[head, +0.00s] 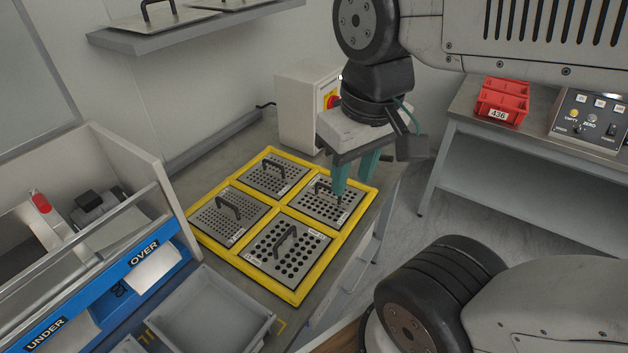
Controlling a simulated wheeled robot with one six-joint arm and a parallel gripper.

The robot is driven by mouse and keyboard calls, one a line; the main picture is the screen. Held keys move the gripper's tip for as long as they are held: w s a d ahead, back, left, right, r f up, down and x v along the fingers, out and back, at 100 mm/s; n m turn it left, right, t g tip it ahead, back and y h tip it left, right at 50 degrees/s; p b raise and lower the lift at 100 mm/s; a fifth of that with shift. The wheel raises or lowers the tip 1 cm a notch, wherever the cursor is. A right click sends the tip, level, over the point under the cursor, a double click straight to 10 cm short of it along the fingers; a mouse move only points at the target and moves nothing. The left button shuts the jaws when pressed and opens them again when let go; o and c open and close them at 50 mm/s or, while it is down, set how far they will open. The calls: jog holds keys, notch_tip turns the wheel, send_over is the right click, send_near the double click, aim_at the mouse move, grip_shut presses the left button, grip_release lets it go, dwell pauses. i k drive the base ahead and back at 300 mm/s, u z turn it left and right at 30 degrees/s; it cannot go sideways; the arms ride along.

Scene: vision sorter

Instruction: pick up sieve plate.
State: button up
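Several grey sieve plates with black handles lie in a yellow frame (262,285) on the bench. The back right plate (340,208) is nearest my gripper. The front right plate (268,262) has the largest holes; the front left plate (212,226) and the back left plate (258,180) have finer ones. My gripper (354,182) has two teal fingers that are apart, with nothing seen between them. It points down over the right edge of the back right plate and partly covers it. I cannot tell how high the fingertips are above it.
A white box with a red button (300,105) stands behind the frame, close to my gripper. A grey bin (215,345) and the blue-fronted sorter (135,268) are at front left. Red bins (500,105) and a control panel (590,120) are on another table at right.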

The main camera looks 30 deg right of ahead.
aim_at(283, 177)
jog(key=z, duration=0.05)
jog(key=k, duration=0.5)
jog(key=z, duration=2.15)
jog(key=i, duration=1.75)
jog(key=u, duration=3.3)
jog(key=i, duration=0.35)
jog(key=u, duration=0.05)
